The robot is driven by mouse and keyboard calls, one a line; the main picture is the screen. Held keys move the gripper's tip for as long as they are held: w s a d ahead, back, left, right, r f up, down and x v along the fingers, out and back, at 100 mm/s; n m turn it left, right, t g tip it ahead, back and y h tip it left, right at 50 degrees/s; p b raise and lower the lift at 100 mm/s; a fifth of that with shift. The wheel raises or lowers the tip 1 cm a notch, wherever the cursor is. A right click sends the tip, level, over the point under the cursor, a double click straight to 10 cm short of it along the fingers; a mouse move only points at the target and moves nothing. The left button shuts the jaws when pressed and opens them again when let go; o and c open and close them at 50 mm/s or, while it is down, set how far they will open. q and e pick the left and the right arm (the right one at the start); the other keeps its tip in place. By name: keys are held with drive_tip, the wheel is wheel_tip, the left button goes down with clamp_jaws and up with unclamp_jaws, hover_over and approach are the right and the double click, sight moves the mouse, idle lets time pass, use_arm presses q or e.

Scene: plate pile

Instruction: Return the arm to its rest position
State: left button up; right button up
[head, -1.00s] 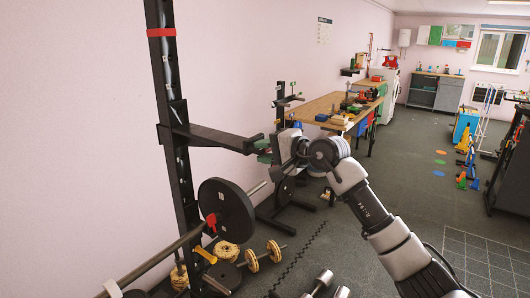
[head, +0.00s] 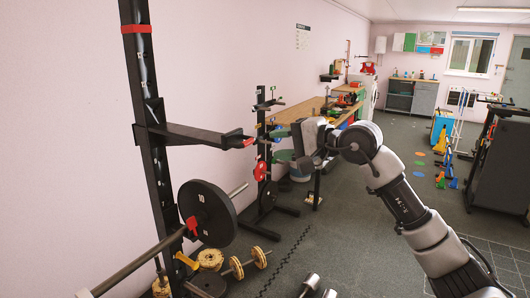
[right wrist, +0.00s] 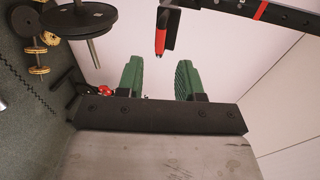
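My right arm comes in from the lower right in the head view. Its gripper (head: 281,144) points left toward the black rack and is in mid-air, just right of the rack's red-tipped support arm (head: 205,138). In the right wrist view its two green fingers (right wrist: 160,80) stand well apart with nothing between them. The support arm (right wrist: 166,32) shows beyond the gap and looks clear of the fingers. My left gripper is in neither view.
A black weight plate (head: 206,214) on a barbell is at lower left and also shows in the right wrist view (right wrist: 85,20). Dumbbells (head: 236,270) lie on the floor. A wooden workbench (head: 300,112) stands behind my gripper. The grey floor (head: 385,165) at centre right is mostly open.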

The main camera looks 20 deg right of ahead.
drive_tip(key=shift+s+d+r, duration=0.1)
drive_tip(key=shift+s+d, duration=0.1)
drive_tip(key=shift+s, duration=0.1)
